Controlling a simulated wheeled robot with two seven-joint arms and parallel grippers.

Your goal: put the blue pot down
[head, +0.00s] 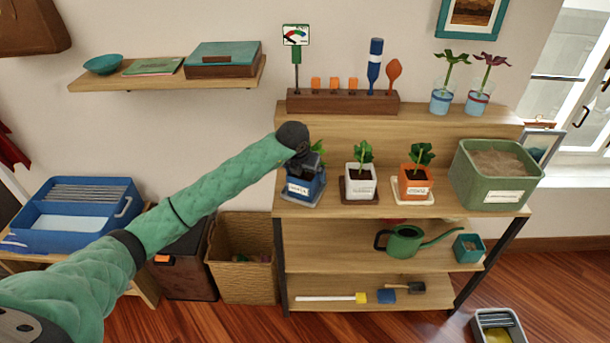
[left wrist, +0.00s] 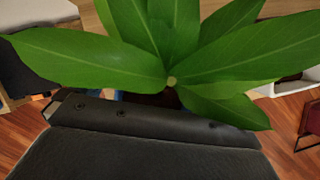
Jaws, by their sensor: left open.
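The blue pot (head: 301,191) with a white label and a green plant stands upright at the left end of the shelf unit's upper board, on a grey saucer (head: 290,201). My left gripper (head: 307,165) is at the pot's top, beside the plant, and hides part of both. Its fingers are hard to make out in the head view, but it is open. In the left wrist view, large green leaves (left wrist: 165,55) spread above the dark gripper body and hide most of the pot. My right gripper is in neither view.
A white pot (head: 361,184) on a brown saucer and an orange pot (head: 415,184) on a pale saucer stand to the right, close by. A green bin (head: 495,180) fills the board's right end. A raised ledge (head: 420,122) with a wooden tool rack (head: 343,101) rises behind.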

